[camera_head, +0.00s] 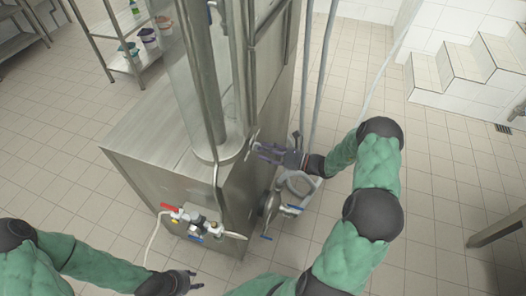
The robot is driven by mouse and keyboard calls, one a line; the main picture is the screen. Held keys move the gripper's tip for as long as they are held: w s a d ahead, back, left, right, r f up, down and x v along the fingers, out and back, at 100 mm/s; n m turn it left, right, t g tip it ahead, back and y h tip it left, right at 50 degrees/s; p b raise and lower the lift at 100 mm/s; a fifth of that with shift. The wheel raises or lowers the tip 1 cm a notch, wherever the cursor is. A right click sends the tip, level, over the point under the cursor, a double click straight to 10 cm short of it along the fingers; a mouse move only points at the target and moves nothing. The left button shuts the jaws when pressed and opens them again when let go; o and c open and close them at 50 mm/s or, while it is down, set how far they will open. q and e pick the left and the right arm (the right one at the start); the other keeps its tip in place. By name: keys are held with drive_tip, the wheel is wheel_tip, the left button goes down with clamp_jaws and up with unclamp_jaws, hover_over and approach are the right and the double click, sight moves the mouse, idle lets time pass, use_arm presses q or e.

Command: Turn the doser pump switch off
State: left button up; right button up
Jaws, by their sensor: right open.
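The steel filler machine (150,140) stands in the middle of the view, with a tall clear cylinder (205,110) on top. My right gripper (262,152) is open beside the machine's right side face, its fingers pointing left toward a small metal fitting (250,143) there. I cannot tell whether they touch. I cannot make out the doser pump switch for certain; the gripper may cover it. My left gripper (196,281) is low at the bottom edge, in front of the machine and away from it. Its fingers are too small to judge.
A valve assembly with a red handle (170,207) and blue handles juts from the machine's front. A round metal pump part (270,205) sits low at its right side, under my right forearm. A shelf with buckets (148,38) stands behind.

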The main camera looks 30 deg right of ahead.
drive_tip(key=shift+w+a, duration=0.4)
drive_tip(key=shift+w, duration=0.1)
clamp_jaws()
